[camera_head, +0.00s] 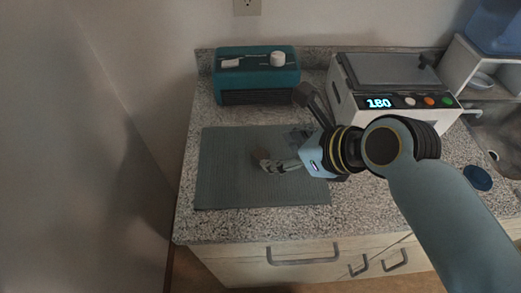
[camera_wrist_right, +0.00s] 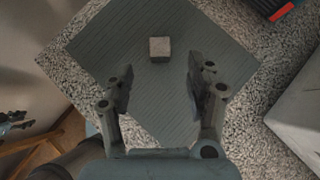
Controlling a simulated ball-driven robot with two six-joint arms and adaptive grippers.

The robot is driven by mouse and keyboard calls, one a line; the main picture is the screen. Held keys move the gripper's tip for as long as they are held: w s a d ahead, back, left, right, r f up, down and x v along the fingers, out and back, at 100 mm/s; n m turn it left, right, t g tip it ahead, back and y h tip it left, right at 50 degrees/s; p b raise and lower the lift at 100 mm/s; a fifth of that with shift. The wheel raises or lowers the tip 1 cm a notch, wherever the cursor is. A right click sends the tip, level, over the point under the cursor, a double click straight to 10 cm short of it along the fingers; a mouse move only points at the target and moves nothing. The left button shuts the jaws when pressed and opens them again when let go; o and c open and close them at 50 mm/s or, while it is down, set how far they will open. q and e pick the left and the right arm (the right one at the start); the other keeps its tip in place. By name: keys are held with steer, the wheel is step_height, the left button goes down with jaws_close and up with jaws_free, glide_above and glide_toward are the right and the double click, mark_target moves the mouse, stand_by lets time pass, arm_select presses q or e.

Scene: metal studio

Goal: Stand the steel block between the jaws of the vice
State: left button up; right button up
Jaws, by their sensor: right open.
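In the right wrist view the steel block (camera_wrist_right: 160,49) is a small pale grey cube on the grey ribbed mat (camera_wrist_right: 110,35), beyond and between my fingertips, not touching them. My right gripper (camera_wrist_right: 157,88) is open and empty; in the head view (camera_head: 268,163) it reaches left, low over the mat (camera_head: 225,180). There I cannot separate the block from the dark fingertips. No vice can be made out for certain. A grey jointed part at the wrist view's left edge may be my left gripper (camera_wrist_right: 14,122); its state is unclear.
A teal box (camera_head: 257,82) with a pale knob stands behind the mat. A white device (camera_head: 392,103) showing 180 stands right of it, behind my right arm. A blue round piece (camera_head: 478,178) lies near the sink (camera_head: 500,135). The mat's left part is clear.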

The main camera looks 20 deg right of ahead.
mark_target(261, 153)
steer(key=shift+w+a+f, duration=0.25)
steer(key=shift+w+f, duration=0.2)
steer(key=x, duration=0.5)
steer(key=shift+w+a+f, duration=0.15)
steer(key=shift+w+f, duration=0.05)
steer(key=shift+w, duration=0.05)
steer(key=shift+s, duration=0.1)
steer(key=c, duration=0.3)
arm_select(q)
steer(key=shift+w+r, duration=0.2)
steer(key=shift+w, duration=0.55)
arm_select(e)
jaws_close()
